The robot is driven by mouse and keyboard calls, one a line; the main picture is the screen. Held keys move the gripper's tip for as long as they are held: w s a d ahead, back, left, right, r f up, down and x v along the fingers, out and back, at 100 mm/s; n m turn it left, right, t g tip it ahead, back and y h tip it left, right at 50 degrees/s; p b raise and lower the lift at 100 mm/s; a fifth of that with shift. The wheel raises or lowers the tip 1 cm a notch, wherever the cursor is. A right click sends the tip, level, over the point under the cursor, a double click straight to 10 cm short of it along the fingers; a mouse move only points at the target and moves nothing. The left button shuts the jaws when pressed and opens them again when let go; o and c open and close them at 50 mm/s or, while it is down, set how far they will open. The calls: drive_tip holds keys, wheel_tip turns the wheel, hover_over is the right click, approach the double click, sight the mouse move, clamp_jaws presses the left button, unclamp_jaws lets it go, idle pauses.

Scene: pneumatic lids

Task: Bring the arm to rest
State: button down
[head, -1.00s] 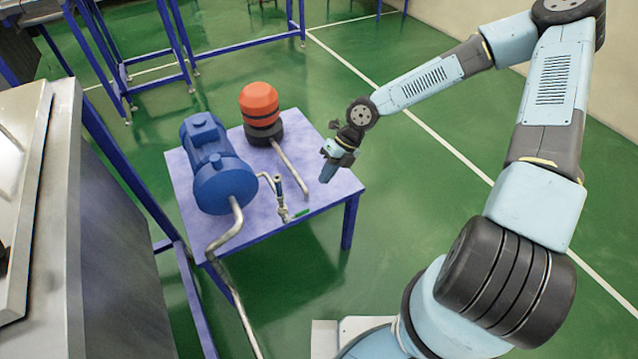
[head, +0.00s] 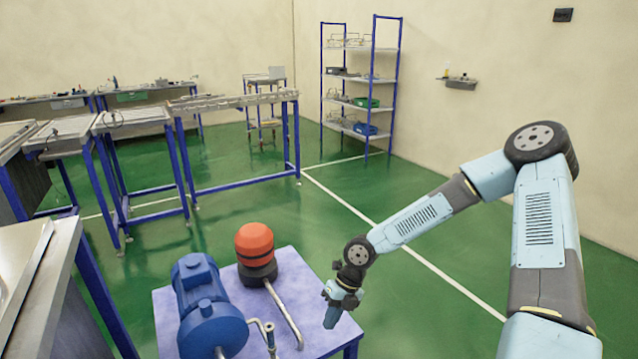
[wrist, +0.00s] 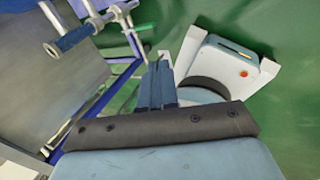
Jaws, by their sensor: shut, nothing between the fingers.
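My gripper (head: 333,316) hangs at the end of my bent arm, pointing down near the right edge of the purple table (head: 305,271). It is shut and empty. In the wrist view the fingers of my gripper (wrist: 157,82) are together, with nothing between them. A blue motor-like unit (head: 207,310) and an orange-topped black vessel (head: 255,250) stand on the table, left of my gripper. A metal pipe (head: 285,314) lies between the vessel and my gripper.
A grey cabinet (head: 50,300) stands at the left. Blue-framed benches (head: 240,101) and a shelf rack (head: 360,103) are farther back. The green floor (head: 440,225) right of the table is open, with a white line. In the wrist view a pipe end with a valve (wrist: 85,35) is at upper left.

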drive_tip(key=s+d+r+m+t+h, duration=0.1)
drive_tip(key=d+r+m+t+h, duration=0.4)
drive_tip(key=d+r+m, duration=1.35)
drive_tip(key=s+r+m+t, duration=0.1)
drive_tip(key=s+r+m, duration=0.7)
drive_tip(key=r+m, duration=0.3)
drive_tip(key=s+d+r+m+t, duration=0.1)
drive_tip(key=s+r+m+t, duration=0.1)
drive_tip(key=s+r+m, duration=0.6)
wheel_tip(320, 180, up, 4)
drive_tip(key=m, duration=0.3)
drive_tip(key=shift+s+d+r+t+y, duration=0.25)
drive_tip(key=shift+s+t+y, duration=0.05)
drive_tip(key=shift+s, duration=0.05)
drive_tip(key=shift+s, duration=0.15)
